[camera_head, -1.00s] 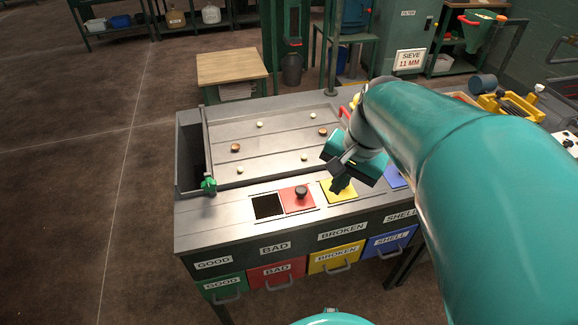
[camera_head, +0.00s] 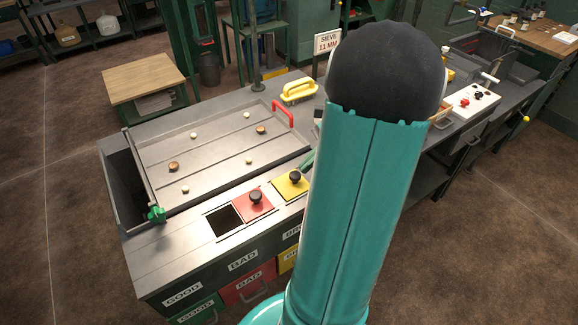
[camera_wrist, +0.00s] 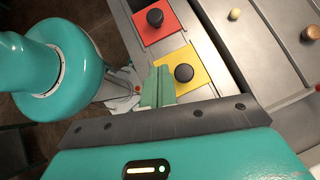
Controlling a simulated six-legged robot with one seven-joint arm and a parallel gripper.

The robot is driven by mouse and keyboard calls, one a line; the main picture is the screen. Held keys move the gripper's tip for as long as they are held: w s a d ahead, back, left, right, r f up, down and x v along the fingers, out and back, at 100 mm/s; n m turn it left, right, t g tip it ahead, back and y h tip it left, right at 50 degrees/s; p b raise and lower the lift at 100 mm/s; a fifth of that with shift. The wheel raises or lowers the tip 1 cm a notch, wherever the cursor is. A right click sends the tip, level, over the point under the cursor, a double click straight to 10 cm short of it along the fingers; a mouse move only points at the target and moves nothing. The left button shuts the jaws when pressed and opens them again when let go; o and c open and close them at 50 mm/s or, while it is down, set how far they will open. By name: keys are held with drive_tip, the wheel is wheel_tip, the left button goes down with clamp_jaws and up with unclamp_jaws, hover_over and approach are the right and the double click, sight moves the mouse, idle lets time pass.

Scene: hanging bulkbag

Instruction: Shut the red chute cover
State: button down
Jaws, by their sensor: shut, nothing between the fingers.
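The red chute cover (camera_head: 253,204) is a flat square plate with a black knob, on the front ledge of the sorting table. It lies to the right of a dark open chute hole (camera_head: 224,221), which is uncovered. The cover also shows in the wrist view (camera_wrist: 158,22), at the top. My gripper (camera_wrist: 157,86) is shut and empty in the wrist view, its green fingers beside the yellow cover (camera_wrist: 187,72) and apart from the red one. In the head view my arm hides most of the gripper.
The yellow cover (camera_head: 290,184) with a black knob lies right of the red one. A tray (camera_head: 222,150) with several small round pieces lies behind the ledge. A green clamp (camera_head: 156,213) stands at the tray's front corner, and a red handle (camera_head: 283,113) at its right end.

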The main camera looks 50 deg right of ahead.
sight(252, 201)
drive_tip(key=x, duration=0.8)
drive_tip(key=shift+s+a+f, duration=0.1)
drive_tip(key=shift+f, duration=0.05)
drive_tip(key=shift+w+a, duration=0.35)
drive_tip(key=shift+a, duration=0.25)
drive_tip(key=shift+w+a, duration=0.35)
drive_tip(key=shift+a, duration=0.2)
drive_tip(key=shift+w+a, duration=0.4)
drive_tip(key=shift+a, duration=0.1)
